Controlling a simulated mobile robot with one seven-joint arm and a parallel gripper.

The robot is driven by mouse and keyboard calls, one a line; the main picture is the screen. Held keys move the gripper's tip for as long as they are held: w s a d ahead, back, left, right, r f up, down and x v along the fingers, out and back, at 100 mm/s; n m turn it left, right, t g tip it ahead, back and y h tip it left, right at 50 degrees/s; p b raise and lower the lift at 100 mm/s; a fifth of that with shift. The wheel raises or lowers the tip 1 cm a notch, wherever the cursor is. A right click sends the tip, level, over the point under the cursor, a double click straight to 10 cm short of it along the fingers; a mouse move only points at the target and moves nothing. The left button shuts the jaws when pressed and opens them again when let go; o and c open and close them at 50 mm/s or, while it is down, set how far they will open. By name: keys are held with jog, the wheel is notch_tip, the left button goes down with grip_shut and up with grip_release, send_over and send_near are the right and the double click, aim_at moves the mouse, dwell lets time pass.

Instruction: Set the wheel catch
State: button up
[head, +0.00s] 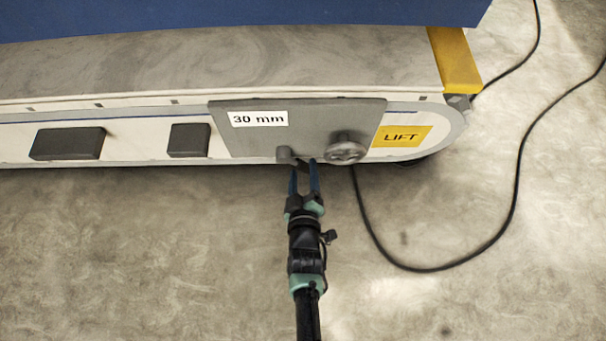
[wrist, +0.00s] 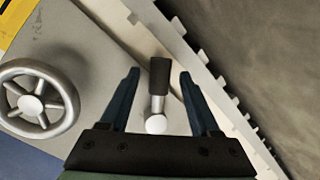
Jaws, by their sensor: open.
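The wheel catch (wrist: 157,104) is a small lever with a pale round pivot, a silver arm and a dark grip. In the head view the catch (head: 285,156) sits low on the grey panel (head: 310,112), left of the spoked handwheel (head: 346,149). The handwheel (wrist: 38,98) also shows at the left of the wrist view. My gripper (head: 303,168) is open at the panel's lower edge. In the wrist view the lever lies between the gripper's blue fingers (wrist: 160,74), with a visible gap on each side. The fingertips partly hide the lever's grip in the head view.
The panel bears a "30 mm" label (head: 258,118). A yellow LIFT label (head: 401,137) is right of it, and two dark blocks (head: 68,143) (head: 189,140) are to the left. A black cable (head: 510,215) loops over the floor at right. The floor in front is otherwise clear.

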jog(key=shift+w, duration=0.1)
grip_shut()
dwell(0.3)
dwell(1.1)
